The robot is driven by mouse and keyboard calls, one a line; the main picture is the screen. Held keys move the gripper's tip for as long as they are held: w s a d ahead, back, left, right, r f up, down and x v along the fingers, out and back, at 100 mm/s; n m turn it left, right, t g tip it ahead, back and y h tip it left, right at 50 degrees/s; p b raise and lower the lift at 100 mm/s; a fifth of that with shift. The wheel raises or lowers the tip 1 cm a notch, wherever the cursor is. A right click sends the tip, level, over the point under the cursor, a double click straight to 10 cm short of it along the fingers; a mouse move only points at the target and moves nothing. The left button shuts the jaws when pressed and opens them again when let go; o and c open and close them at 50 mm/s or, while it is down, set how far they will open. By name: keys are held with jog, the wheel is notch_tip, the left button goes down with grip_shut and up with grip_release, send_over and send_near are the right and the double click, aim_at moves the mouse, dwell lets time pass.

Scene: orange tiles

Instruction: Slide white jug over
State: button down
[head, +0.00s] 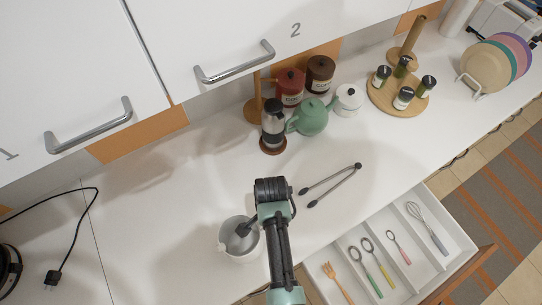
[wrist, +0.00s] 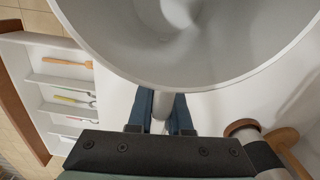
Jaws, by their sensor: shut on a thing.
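The white jug (head: 241,257) stands on the white counter near its front edge, left of my arm in the head view. Its wide open mouth and pale inside fill the top of the wrist view (wrist: 190,45). My gripper (head: 243,229) is at the jug's side. In the wrist view its two dark blue fingers (wrist: 161,108) are closed on the jug's handle (wrist: 160,108), which runs between them. The jug looks upright. Its base is hidden in the wrist view.
An open drawer (head: 398,262) with utensils juts out at lower right. Tongs (head: 330,185) lie right of my arm. A coffee press (head: 273,125), green teapot (head: 308,118) and canisters stand behind. A black cable (head: 75,235) lies at far left. The counter left of the jug is clear.

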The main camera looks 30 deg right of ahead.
jog(key=c, duration=0.8)
grip_release()
jog(key=shift+o, duration=0.2)
jog(key=shift+r, duration=0.15)
notch_tip(320, 180, up, 13)
jog(key=shift+f+b, duration=0.15)
jog(key=shift+b, duration=1)
